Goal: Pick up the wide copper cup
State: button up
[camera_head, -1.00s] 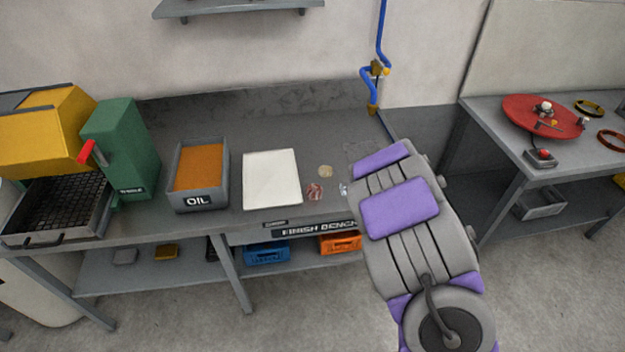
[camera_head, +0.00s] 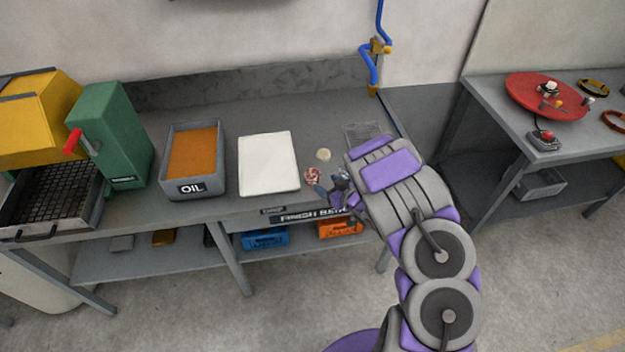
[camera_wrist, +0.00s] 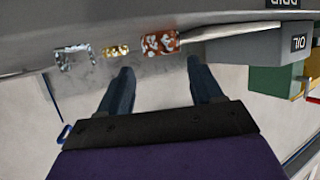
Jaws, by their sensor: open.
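The reddish copper cup (camera_head: 312,176) stands on the bench just right of the white sheet. In the wrist view the copper cup (camera_wrist: 160,43) shows a mottled, shiny side, just beyond my fingertips and between their lines. My gripper (camera_wrist: 158,70) is open, with its two dark blue fingers apart and nothing between them. In the head view my gripper (camera_head: 328,190) is close to the right of the copper cup, partly hidden by my arm.
A pale brass piece (camera_head: 323,155) sits behind the cup; in the wrist view a silvery piece (camera_wrist: 75,57) is farther left. The white sheet (camera_head: 268,165), oil tray (camera_head: 222,178) and green machine (camera_head: 112,140) stand left. A red turntable (camera_head: 530,97) is on the right table.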

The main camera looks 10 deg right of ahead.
aim_at(309, 173)
jog(key=shift+w+a+f, duration=0.3)
jog(key=shift+w+f, duration=0.15)
jog(key=shift+w, duration=0.1)
jog(key=shift+b+x, duration=0.85)
jog(key=shift+x, duration=2.3)
jog(key=shift+r, duration=0.15)
jog(key=shift+c, duration=0.4)
jog(key=c, duration=0.6)
